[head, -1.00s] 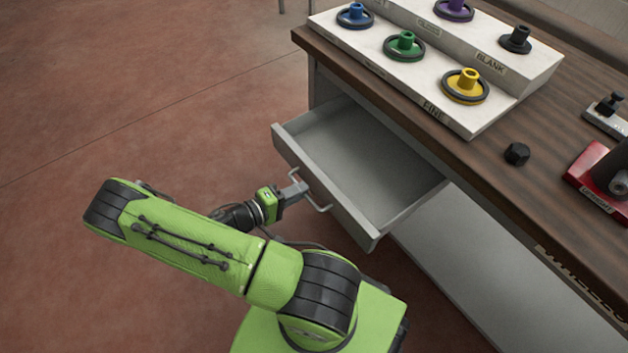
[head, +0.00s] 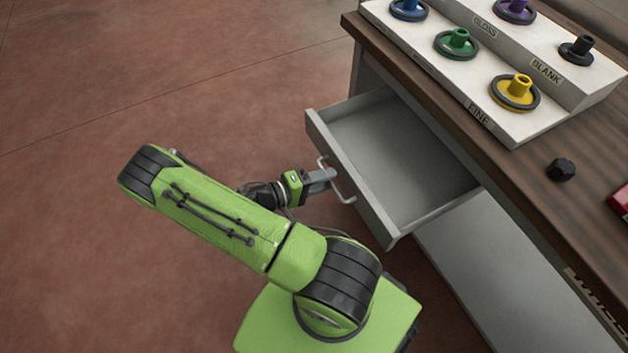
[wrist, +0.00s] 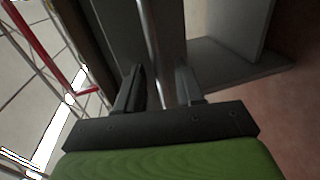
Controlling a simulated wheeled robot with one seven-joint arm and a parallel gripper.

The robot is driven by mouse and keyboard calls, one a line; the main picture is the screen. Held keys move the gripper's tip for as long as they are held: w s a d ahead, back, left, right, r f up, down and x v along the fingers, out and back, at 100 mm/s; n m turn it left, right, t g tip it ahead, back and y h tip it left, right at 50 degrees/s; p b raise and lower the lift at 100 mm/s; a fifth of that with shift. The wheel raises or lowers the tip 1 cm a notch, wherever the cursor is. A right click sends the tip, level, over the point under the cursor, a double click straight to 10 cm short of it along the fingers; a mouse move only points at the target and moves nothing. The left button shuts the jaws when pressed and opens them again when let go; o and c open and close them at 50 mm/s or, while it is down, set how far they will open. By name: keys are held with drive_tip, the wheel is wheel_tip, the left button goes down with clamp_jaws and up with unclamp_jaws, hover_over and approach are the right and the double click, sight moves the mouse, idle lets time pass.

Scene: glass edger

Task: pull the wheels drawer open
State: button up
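The grey drawer (head: 385,239) stands well out from the bench front, and its inside looks empty. Its bar handle (head: 347,196) is on the front panel. My gripper (head: 330,175) is at the handle from the outside, fingers pointing at the panel.
The wooden bench (head: 440,115) carries a pale stepped rack (head: 440,82) with coloured wheels and a black knob (head: 561,169). Dark lettering (head: 590,290), partly cut off, shows on the bench edge. A grey surface (head: 490,280) lies below right of the drawer. The red floor at left is clear.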

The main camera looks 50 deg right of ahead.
drive_tip(key=p+v, duration=0.2)
drive_tip(key=v, duration=1.3)
drive_tip(key=shift+w+a+p, duration=0.25)
drive_tip(key=shift+a+p, duration=0.1)
drive_tip(key=shift+r, duration=0.15)
drive_tip(key=a+r+n+t+y+p, duration=0.1)
drive_tip(key=a+r+t+y+p, duration=0.3)
drive_tip(key=r, duration=0.7)
drive_tip(key=r+y+p, duration=0.3)
drive_tip(key=r+y, duration=0.4)
drive_tip(key=r, duration=0.4)
drive_tip(key=s+a+r+n+t+y+p, duration=0.3)
drive_tip(key=s+r+t, duration=0.4)
drive_tip(key=r, duration=0.7)
drive_tip(key=shift+s+a+r+n+t+p, duration=0.3)
drive_tip(key=shift+s+a+p, duration=0.1)
drive_tip(key=shift+s, duration=0.8)
